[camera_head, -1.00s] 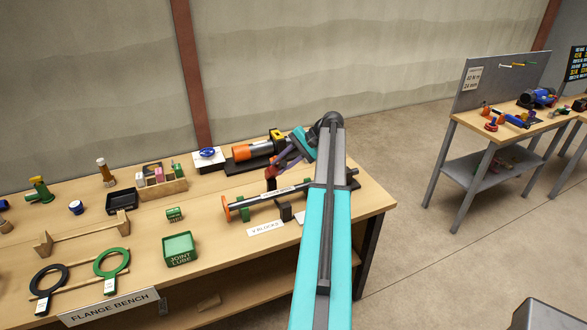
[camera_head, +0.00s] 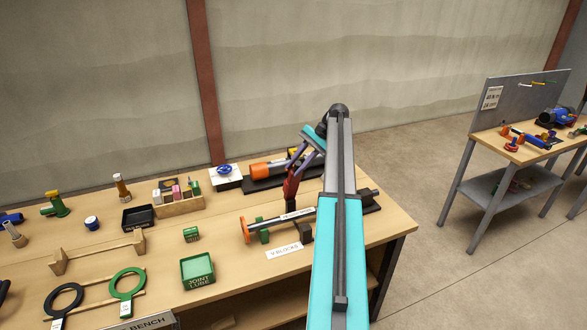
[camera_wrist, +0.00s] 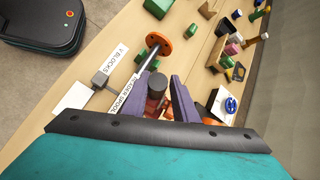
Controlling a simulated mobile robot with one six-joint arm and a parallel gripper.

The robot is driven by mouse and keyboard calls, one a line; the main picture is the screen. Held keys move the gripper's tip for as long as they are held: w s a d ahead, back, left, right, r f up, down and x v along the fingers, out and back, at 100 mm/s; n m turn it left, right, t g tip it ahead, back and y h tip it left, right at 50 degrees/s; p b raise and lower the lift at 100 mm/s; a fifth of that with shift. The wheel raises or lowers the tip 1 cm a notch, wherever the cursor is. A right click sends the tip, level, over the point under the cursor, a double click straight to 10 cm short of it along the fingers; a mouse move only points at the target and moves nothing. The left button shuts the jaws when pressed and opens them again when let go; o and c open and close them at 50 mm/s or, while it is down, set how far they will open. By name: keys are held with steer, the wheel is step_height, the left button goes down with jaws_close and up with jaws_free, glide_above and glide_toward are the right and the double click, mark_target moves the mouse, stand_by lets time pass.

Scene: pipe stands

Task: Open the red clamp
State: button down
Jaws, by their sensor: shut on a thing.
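The red clamp (camera_head: 290,188) stands upright at the pipe spool (camera_head: 275,221) on the bench. It also shows in the wrist view (camera_wrist: 155,86), between my purple fingers. My gripper (camera_head: 293,171) reaches down from the right and is shut on the upper part of the clamp. In the wrist view my gripper (camera_wrist: 162,80) has one finger on each side of it. The spool has an orange flange at its left end and rests on blocks. The fingers and my arm hide part of the clamp, so I cannot tell whether its jaws are open.
An orange and grey cylinder (camera_head: 268,168) lies on a black base just behind the clamp. A green joint lube box (camera_head: 198,270) stands in front to the left. A wooden organiser (camera_head: 181,206) and a white tray with a blue handwheel (camera_head: 225,176) stand behind.

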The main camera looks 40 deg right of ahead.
steer(key=shift+s+d+f, duration=0.1)
steer(key=shift+s+d, duration=0.1)
steer(key=shift+s, duration=0.05)
